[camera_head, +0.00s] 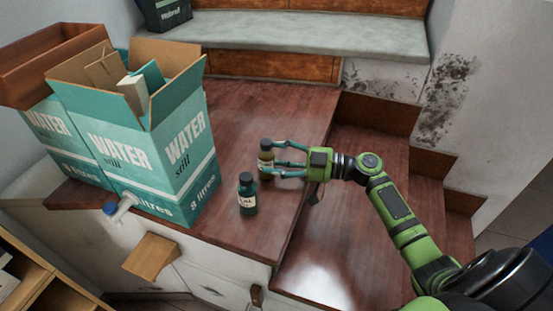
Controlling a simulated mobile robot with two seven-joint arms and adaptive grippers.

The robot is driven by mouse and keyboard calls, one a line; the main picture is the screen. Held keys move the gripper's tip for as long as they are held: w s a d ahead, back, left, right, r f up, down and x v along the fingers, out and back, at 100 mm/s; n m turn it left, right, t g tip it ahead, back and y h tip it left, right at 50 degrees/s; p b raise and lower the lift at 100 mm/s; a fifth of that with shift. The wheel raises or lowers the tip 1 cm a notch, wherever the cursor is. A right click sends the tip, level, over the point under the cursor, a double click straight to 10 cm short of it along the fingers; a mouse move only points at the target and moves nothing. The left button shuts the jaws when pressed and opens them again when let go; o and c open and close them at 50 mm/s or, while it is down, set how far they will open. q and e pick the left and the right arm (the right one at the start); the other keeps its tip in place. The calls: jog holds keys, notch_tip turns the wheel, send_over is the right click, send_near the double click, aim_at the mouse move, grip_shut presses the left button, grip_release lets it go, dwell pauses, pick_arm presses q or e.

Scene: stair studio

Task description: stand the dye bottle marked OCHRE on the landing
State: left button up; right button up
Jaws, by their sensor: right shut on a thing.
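A dark teal bottle with a pale label (247,194) stands upright on the landing, nearer to me and slightly left of the held bottle. My left gripper is not in view.
Open teal-and-white water cartons (150,150) fill the landing's left side. A white tap-like piece with a blue end (120,208) sticks out at the front edge. Steps (372,165) go down on the right. A grey-topped bench (290,33) stands behind. The landing's middle back is clear.

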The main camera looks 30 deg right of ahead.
jog(key=o, duration=1.1)
jog(key=shift+o, duration=0.9)
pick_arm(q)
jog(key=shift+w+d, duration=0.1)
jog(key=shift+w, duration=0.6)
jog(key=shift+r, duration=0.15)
